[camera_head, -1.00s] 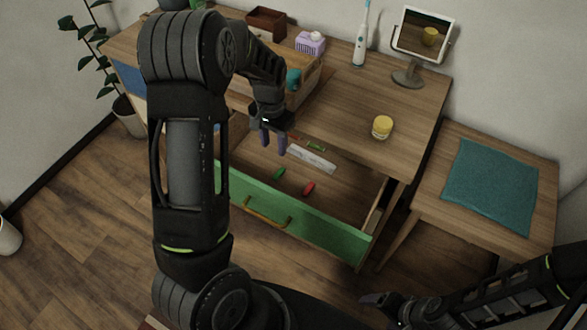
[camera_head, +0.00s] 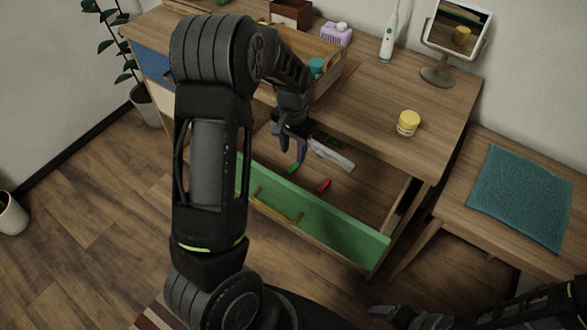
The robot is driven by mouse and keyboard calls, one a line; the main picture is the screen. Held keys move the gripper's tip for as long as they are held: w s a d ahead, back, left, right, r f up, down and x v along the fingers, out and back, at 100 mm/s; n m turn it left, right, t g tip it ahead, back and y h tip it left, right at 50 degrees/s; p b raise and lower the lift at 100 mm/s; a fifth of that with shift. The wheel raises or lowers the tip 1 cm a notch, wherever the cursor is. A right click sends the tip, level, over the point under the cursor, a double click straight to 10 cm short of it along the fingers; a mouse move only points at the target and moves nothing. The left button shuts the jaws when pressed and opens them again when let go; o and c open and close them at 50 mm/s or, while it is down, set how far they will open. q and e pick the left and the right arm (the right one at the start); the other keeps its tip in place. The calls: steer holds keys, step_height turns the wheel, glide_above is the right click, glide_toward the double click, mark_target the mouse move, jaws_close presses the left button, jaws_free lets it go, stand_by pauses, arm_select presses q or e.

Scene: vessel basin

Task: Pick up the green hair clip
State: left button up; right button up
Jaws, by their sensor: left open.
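The small green hair clip (camera_head: 293,169) lies in the open drawer, toward its green front and left of a red clip (camera_head: 324,185). My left gripper (camera_head: 292,150) points down over the drawer, with its two purple-grey fingers apart and nothing between them. In the picture its fingertips are just above the green clip; they look apart from it, but the exact height is unclear. My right gripper (camera_head: 408,316) is low at the right, away from the drawer, and its jaw opening is unclear.
The drawer's green front (camera_head: 315,215) has a yellow handle. A pale, flat object (camera_head: 333,155) lies behind the clips. On the desk stand a yellow jar (camera_head: 408,123), a mirror (camera_head: 455,38) and a toothbrush (camera_head: 391,32).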

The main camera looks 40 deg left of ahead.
mark_target(292, 168)
arm_select(q)
steer(key=shift+f, duration=1.2)
steer(key=shift+w+a+f+p, duration=0.15)
steer(key=shift+f+p, duration=0.3)
steer(key=shift+f, duration=2.2)
steer(key=shift+c, duration=0.5)
jaws_close()
